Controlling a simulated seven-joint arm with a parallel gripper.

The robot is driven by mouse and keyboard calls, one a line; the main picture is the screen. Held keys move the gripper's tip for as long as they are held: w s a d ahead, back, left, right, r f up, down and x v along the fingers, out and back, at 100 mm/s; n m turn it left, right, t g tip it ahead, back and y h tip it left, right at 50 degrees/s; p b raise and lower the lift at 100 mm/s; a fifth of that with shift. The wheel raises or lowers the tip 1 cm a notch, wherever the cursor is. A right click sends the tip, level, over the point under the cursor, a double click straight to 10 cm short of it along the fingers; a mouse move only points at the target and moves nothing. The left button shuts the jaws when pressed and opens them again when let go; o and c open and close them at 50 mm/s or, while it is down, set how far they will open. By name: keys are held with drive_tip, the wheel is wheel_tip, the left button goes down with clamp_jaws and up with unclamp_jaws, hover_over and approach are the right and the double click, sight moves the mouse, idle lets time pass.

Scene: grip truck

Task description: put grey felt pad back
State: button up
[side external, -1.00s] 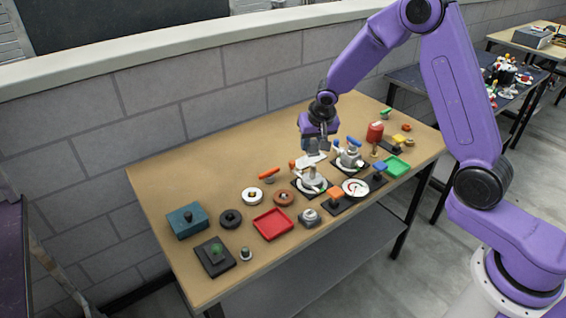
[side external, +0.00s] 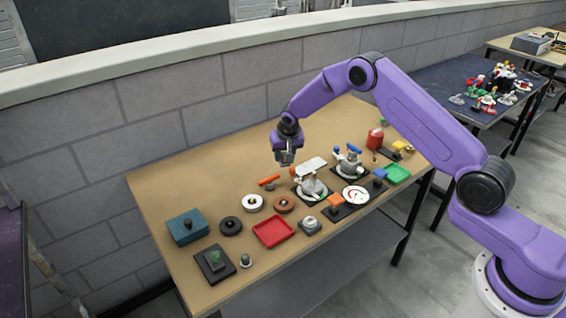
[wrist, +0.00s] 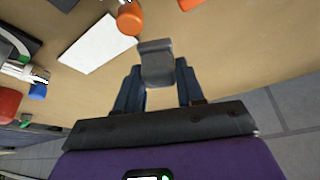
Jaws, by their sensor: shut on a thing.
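My gripper (side external: 286,156) is shut on a small grey block, the grey felt pad (wrist: 156,62), which shows between the two fingers in the wrist view. In the side view my gripper hangs above the back part of the table, left of a white flat plate (side external: 312,165) and behind an orange cylinder (side external: 269,180). The pad is hard to make out in the side view. In the wrist view it appears above the tabletop, right of the white plate (wrist: 97,43).
Two grey fixtures, one (side external: 311,186) and another (side external: 348,162), stand on dark bases near the plate. The back left of the tabletop is clear.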

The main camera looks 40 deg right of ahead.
sight(283, 162)
drive_tip(key=shift+w+f, duration=0.3)
drive_tip(key=shift+f, duration=1.6)
drive_tip(key=shift+f, duration=0.15)
drive_tip(key=o, duration=0.9)
